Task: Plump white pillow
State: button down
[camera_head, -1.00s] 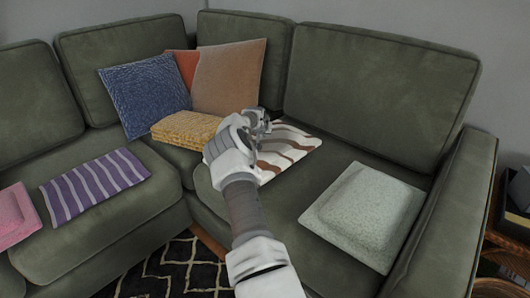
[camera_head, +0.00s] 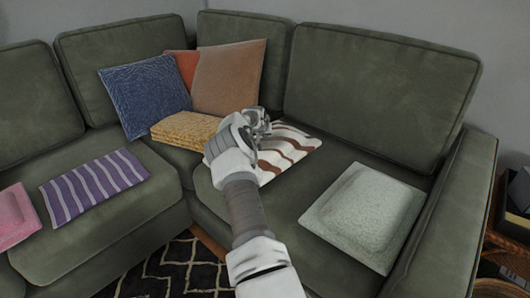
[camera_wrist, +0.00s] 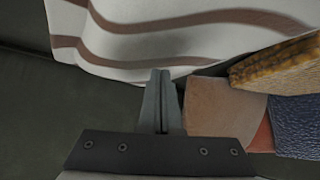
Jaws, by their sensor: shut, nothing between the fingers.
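A white pillow with brown stripes (camera_head: 288,150) lies on the sofa seat near the inner corner, partly hidden behind my gripper and arm. My gripper (camera_head: 264,118) is at its upper left side in the head view. In the wrist view the striped pillow (camera_wrist: 180,38) fills the top, with wavy stripes. My gripper's fingers (camera_wrist: 160,74) are together and empty, with their tips at the pillow's edge. I cannot tell whether they touch it. A pale grey-white pillow (camera_head: 365,215) lies flat on the right seat, apart from my gripper.
A green sectional sofa (camera_head: 375,90) surrounds the pillows. A yellow knitted cushion (camera_head: 183,128), a tan pillow (camera_head: 230,75), an orange one and a blue one (camera_head: 145,92) fill the corner. Purple striped (camera_head: 95,185) and pink (camera_head: 14,212) cushions lie left. A patterned rug (camera_head: 172,270) lies below.

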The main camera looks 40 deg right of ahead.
jog(key=shift+r, duration=0.45)
jog(key=shift+f, duration=0.1)
jog(key=shift+f, duration=0.35)
jog(key=shift+f, duration=0.35)
dwell(1.2)
jog(key=shift+r, duration=0.15)
jog(key=shift+r, duration=0.25)
jog(key=shift+w+r, duration=0.1)
jog(key=shift+r, duration=0.1)
jog(key=shift+r+p, duration=1.1)
jog(key=shift+r, duration=1.85)
